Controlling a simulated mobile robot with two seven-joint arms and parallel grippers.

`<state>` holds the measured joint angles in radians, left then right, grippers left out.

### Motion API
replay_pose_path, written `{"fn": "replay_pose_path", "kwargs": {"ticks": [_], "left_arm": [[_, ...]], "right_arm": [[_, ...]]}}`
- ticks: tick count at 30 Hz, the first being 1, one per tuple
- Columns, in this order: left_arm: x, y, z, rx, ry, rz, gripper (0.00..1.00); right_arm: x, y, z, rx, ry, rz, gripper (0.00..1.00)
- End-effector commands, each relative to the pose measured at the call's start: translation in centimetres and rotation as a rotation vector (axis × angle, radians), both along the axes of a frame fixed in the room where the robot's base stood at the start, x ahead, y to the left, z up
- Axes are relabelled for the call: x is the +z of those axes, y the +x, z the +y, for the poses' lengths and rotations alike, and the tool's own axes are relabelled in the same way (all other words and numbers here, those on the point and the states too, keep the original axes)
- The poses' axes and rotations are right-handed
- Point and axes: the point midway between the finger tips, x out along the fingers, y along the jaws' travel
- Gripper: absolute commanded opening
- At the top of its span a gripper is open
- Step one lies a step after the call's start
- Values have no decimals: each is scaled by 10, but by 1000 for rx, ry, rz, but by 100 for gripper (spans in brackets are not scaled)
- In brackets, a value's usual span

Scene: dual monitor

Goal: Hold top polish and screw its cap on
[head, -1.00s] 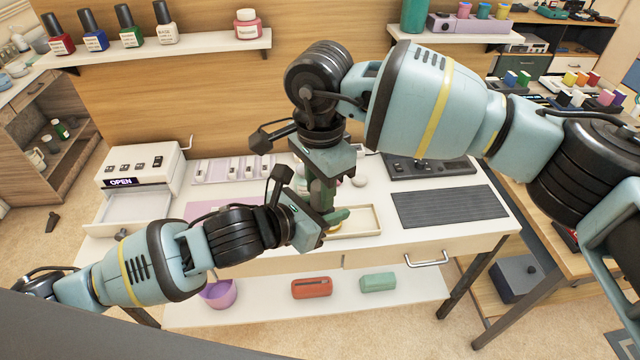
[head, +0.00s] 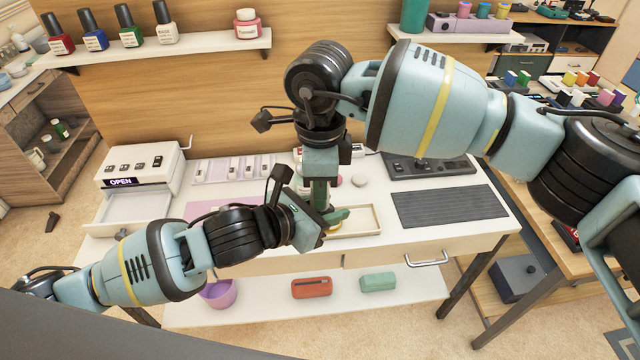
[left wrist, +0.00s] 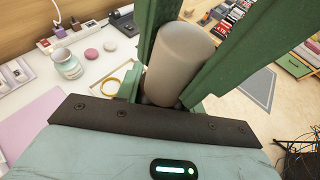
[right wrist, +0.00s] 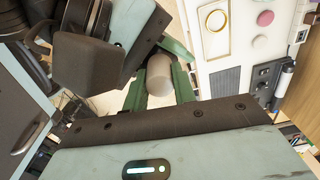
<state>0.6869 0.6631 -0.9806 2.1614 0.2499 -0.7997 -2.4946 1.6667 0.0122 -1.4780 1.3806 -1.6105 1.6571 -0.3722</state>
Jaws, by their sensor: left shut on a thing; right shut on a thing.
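My left gripper (head: 338,217) reaches in from the left and is shut low over the desk. The bottle it grips is mostly hidden in every view. My right gripper (head: 321,198) points down from above, directly over the left one, with its green fingers shut on the cap. The cap is a light grey-beige cylinder with a rounded end. It stands between green fingers in the left wrist view (left wrist: 180,60) and sits at the fingertips in the right wrist view (right wrist: 158,75). The joint between cap and bottle is hidden, so I cannot tell how they meet.
A shallow tray (head: 372,232) lies beside the grippers, with a yellow ring (left wrist: 107,87) in it. A jar (left wrist: 67,63) and round discs stand behind. A dark mat (head: 450,207) lies right. Several polish bottles (head: 95,30) stand on the wall shelf (head: 190,48).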

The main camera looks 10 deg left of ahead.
Motion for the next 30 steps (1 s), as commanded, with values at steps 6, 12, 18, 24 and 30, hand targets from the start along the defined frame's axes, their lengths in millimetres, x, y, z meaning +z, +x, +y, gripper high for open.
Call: {"fn": "replay_pose_path", "kwargs": {"ticks": [6,12,18,24,30], "left_arm": [[0,-1,-2,-5,-3,0,0],[0,-1,-1,-2,-1,0,0],[0,1,1,3,1,-1,0],[0,2,2,6,2,-1,0],[0,3,2,7,2,-2,0]], "right_arm": [[1,1,0,1,3,-4,29],[1,0,0,4,1,-1,48],[0,-2,1,8,0,3,48],[0,-3,1,11,0,6,48],[3,-3,2,12,0,6,48]]}}
